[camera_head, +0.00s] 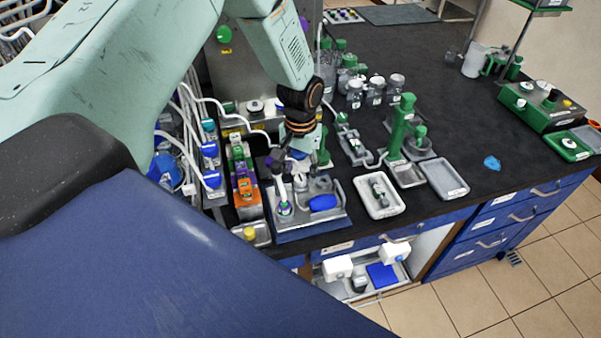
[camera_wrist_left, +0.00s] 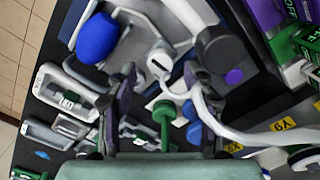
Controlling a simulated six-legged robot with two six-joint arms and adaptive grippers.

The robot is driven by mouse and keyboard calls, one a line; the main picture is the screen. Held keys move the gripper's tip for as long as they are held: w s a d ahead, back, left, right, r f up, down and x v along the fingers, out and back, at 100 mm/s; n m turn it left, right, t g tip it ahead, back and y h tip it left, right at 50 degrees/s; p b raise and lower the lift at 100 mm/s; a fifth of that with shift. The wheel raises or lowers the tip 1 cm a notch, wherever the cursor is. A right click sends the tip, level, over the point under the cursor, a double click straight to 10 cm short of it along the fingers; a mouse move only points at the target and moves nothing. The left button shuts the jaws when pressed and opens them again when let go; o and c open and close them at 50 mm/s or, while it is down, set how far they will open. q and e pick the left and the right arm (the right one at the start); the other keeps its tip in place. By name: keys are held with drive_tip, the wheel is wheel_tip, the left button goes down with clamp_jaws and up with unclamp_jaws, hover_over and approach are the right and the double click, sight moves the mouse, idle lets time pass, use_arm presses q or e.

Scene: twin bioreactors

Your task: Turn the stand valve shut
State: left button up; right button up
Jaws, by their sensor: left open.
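My left gripper (camera_head: 290,163) comes down over a blue-based stand (camera_head: 312,233) at the front edge of the bench. On the stand are a bright blue rounded part (camera_head: 322,202), a small white-grey fitting (camera_head: 300,182) and an upright post with a purple band (camera_head: 284,208). I cannot tell for certain which part is the valve's handle. In the left wrist view the gripper (camera_wrist_left: 160,85) has its fingers apart with nothing clearly held. The blue part (camera_wrist_left: 98,38) lies beyond the left finger, and the white-grey fitting (camera_wrist_left: 158,62) shows near the gap. My right gripper is not in view.
An orange and green module (camera_head: 243,180) stands close left of the stand. White hoses (camera_wrist_left: 205,110) run near the fingers. To the right are a white tray (camera_head: 380,208), a grey tray (camera_head: 445,180) and a green stand (camera_head: 400,125).

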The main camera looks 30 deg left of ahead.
sight(300, 178)
use_arm(q)
wheel_tip(300, 178, up, 10)
idle(0.3)
drive_tip(key=shift+s+f, duration=0.15)
drive_tip(key=shift+f, duration=0.05)
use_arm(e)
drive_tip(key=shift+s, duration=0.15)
